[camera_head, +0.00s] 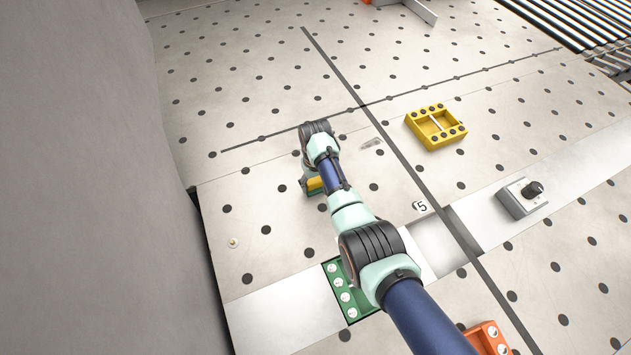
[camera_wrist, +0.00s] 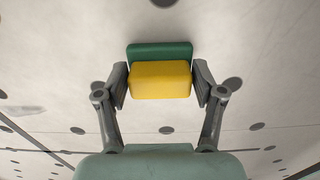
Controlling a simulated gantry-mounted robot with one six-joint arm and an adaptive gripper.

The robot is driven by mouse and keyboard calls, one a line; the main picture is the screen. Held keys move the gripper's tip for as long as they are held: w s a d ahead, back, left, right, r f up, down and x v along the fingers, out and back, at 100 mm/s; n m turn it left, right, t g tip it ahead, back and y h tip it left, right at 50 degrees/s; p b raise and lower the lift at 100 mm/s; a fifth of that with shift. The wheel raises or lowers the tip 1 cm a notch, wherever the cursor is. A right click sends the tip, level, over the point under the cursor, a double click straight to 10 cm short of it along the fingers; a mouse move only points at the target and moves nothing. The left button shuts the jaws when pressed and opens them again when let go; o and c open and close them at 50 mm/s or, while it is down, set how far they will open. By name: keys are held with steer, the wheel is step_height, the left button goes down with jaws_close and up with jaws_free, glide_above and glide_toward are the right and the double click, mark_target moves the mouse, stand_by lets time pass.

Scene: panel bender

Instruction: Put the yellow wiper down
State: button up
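The yellow wiper (camera_wrist: 160,79) has a yellow block on top and a green part (camera_wrist: 160,50) at its base. In the wrist view it sits between the fingers of my gripper (camera_wrist: 160,82), with a finger against each side. In the head view the wiper (camera_head: 314,184) shows just left of my wrist, low over the perforated table or on it. I cannot tell whether its green base touches the surface. My arm hides part of it.
A yellow tray (camera_head: 437,127) lies to the right. A green tray with white round pieces (camera_head: 345,290) is partly under my arm. A grey box with a black knob (camera_head: 520,197) and an orange tray (camera_head: 487,338) stand right. A grey wall (camera_head: 90,180) borders the left. Table around the wiper is clear.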

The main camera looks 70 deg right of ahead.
steer(key=shift+o, duration=1)
step_height(320, 180, up, 12)
steer(key=p, duration=0.1)
steer(key=shift+r+p, duration=0.2)
steer(key=shift+p, duration=0.2)
